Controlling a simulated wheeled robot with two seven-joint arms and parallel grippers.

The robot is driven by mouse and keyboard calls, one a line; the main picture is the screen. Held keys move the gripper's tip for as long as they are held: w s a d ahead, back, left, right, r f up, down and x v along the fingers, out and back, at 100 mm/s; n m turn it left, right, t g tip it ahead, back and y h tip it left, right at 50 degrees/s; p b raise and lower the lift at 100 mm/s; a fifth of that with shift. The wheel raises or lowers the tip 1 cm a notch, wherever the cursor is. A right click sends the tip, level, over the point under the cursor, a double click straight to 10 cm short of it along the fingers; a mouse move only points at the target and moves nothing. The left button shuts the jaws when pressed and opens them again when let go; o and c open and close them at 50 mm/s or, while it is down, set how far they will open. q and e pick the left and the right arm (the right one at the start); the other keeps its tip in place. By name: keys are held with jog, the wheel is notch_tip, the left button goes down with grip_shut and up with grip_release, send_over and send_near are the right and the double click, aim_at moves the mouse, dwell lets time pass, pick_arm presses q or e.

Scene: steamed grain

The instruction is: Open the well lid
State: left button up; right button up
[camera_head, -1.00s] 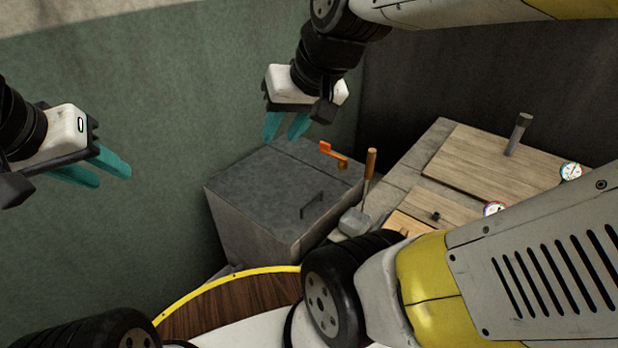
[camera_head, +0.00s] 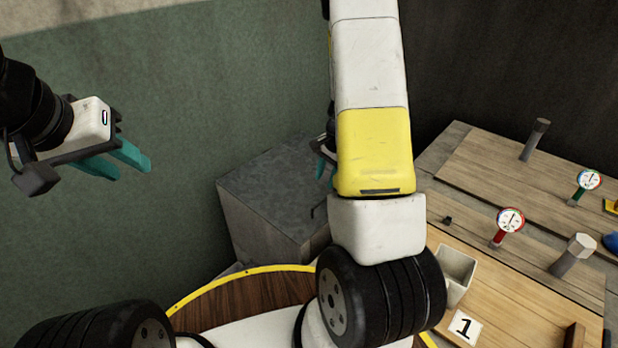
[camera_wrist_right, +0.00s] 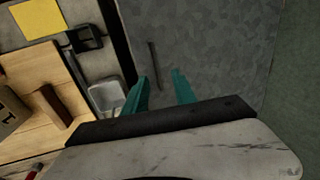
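The well is a grey box with a flat mottled metal lid (camera_head: 265,185), which lies closed on it. In the right wrist view the lid (camera_wrist_right: 215,45) fills the upper middle, with a thin dark handle bar (camera_wrist_right: 154,65) on it. My right gripper (camera_wrist_right: 161,88) is open and empty above the lid, its teal fingertips close to the handle's near end; I cannot tell the height. In the head view my right arm hides most of this gripper and the handle. My left gripper (camera_head: 125,165) is open and empty in the air at the left, away from the box.
A wooden worktop (camera_head: 470,160) with gauges (camera_head: 510,221) and posts (camera_head: 535,140) stands right of the well. A light square container (camera_head: 455,272) sits by my right arm. A green wall (camera_head: 150,60) is behind the well. Space left of the box is free.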

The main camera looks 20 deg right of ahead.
aim_at(322, 200)
jog(key=x, duration=0.6)
jog(key=d+x, duration=0.1)
jog(key=x, duration=0.2)
jog(key=shift+s+f, duration=0.2)
grip_shut()
dwell(1.2)
